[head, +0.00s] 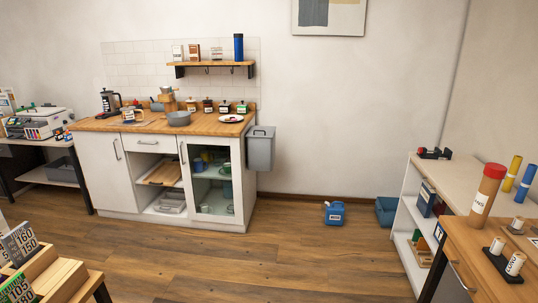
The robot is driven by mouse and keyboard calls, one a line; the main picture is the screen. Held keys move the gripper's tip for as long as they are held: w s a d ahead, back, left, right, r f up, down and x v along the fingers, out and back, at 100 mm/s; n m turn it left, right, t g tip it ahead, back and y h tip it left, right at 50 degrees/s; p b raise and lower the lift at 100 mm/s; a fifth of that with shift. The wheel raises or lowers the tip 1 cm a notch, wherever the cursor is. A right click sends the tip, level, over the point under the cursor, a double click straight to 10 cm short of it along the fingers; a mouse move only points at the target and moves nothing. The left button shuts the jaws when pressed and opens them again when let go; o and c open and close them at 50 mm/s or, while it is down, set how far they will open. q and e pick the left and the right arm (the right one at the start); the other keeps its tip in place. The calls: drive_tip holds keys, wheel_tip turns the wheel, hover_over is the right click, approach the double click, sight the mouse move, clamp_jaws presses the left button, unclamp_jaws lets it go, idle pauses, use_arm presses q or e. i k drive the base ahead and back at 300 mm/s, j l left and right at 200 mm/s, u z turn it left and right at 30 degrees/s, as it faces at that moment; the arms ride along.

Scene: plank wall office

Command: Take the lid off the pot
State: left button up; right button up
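A grey round vessel (179,119), which may be the pot, sits on the wooden counter (210,126) of the white kitchen cabinet across the room. It is too small to tell whether a lid is on it. No other clear pot or separate lid can be made out. Neither of my grippers shows in the head view.
Open wooden floor (260,262) lies before the cabinet. A grey bin (261,150) hangs at its right side. A blue jerrycan (334,214) stands by the wall. A desk (480,240) and shelf are at right, a wooden rack (58,279) at front left.

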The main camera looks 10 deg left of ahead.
sight(128, 108)
drive_tip(key=i+u, duration=0.1)
drive_tip(key=i, duration=0.45)
drive_tip(key=i+u, duration=0.1)
drive_tip(key=i, duration=0.45)
drive_tip(key=i+l+u, duration=0.1)
drive_tip(key=i, duration=0.45)
drive_tip(key=i+l+u, duration=0.1)
drive_tip(key=i, duration=0.45)
drive_tip(key=i+j+u, duration=0.25)
drive_tip(key=i+u, duration=0.25)
drive_tip(key=i+j+u, duration=0.1)
drive_tip(key=i+u, duration=0.35)
drive_tip(key=i+l+u, duration=0.1)
drive_tip(key=i+u, duration=0.4)
drive_tip(key=i+l+u, duration=0.2)
drive_tip(key=i+u, duration=0.25)
drive_tip(key=i+j, duration=0.1)
drive_tip(key=i, duration=0.35)
drive_tip(key=i+j+z, duration=0.1)
drive_tip(key=i, duration=0.35)
